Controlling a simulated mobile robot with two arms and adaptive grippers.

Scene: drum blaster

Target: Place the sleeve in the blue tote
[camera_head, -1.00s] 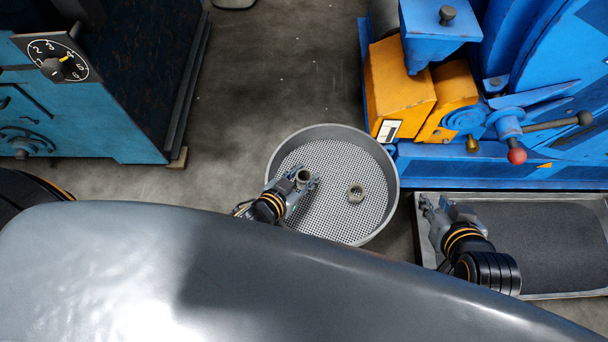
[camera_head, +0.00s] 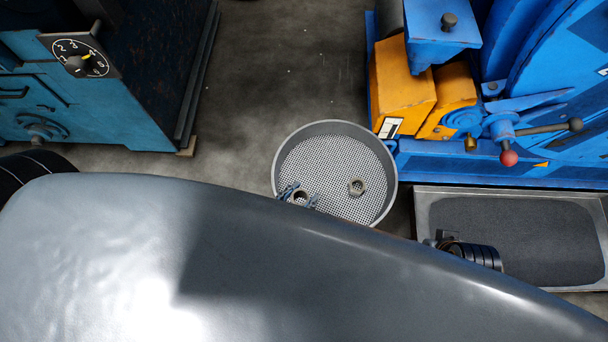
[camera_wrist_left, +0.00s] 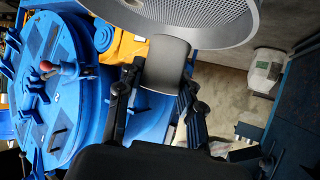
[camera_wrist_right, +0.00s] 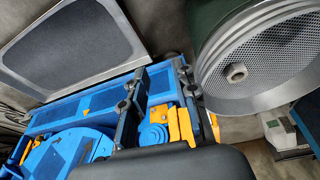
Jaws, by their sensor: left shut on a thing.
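The sleeve is a grey metal cylinder. In the left wrist view the sleeve (camera_wrist_left: 166,65) sits between the two fingers of my left gripper (camera_wrist_left: 160,88), which is shut on it. In the head view my left gripper (camera_head: 299,196) and the sleeve's open end show over the near left part of a round mesh basket; the arm behind is hidden by a grey curved surface. My right gripper (camera_wrist_right: 160,72) is open and empty in its wrist view; in the head view it is mostly hidden near the tray's left edge. I cannot make out a blue tote.
The round mesh basket (camera_head: 283,154) holds a ring-like nut (camera_head: 357,187). A metal tray with a dark surface (camera_head: 520,240) lies at right, below a blue machine (camera_head: 430,165) with orange covers. A teal cabinet (camera_head: 100,120) stands at left.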

